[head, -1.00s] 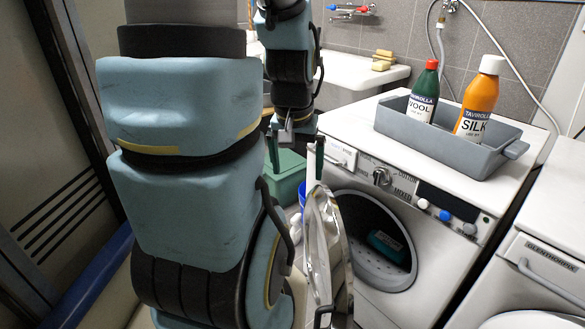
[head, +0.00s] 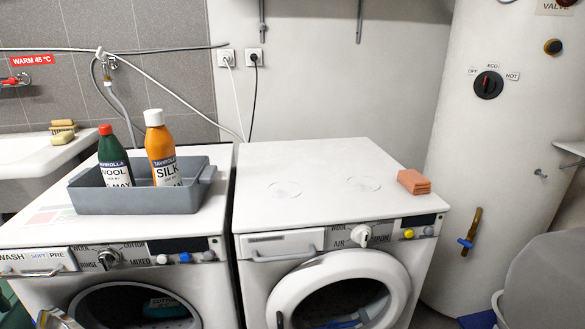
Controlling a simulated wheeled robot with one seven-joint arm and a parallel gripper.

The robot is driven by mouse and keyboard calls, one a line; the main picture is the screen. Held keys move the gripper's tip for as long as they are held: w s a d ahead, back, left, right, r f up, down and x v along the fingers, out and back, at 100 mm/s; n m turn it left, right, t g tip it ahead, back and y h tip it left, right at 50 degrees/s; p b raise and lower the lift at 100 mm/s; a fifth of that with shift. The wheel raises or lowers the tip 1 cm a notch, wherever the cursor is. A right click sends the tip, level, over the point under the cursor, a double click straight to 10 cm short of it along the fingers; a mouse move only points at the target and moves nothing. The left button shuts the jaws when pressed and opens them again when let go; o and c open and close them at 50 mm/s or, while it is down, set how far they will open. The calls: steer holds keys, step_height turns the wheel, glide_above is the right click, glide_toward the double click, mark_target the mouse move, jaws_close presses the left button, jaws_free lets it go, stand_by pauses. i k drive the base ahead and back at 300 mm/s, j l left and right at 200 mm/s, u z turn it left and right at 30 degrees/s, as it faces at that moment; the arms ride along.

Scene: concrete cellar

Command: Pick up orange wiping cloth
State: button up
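The orange wiping cloth (head: 413,181) is a small folded stack. It lies on top of the right-hand machine (head: 310,205), near the front right corner of that top. Nothing touches or covers it.
A grey tray (head: 196,199) with a green bottle (head: 114,160) and an orange bottle (head: 161,150) stands on the left machine. The right machine's round door (head: 388,270) sticks out at the front. A white boiler (head: 490,130) stands to the right. Most of the right machine's top is clear.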

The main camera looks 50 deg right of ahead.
mark_target(414, 182)
steer(key=z, duration=1.6)
steer(key=k+l+z, duration=0.1)
steer(key=l+z, duration=0.25)
steer(key=i+l, duration=0.15)
steer(key=l, duration=0.15)
steer(key=i+l+z, duration=0.1)
steer(key=l, duration=0.25)
steer(key=i+l+u, duration=0.25)
steer(key=i+l, duration=0.6)
steer(key=l, duration=0.1)
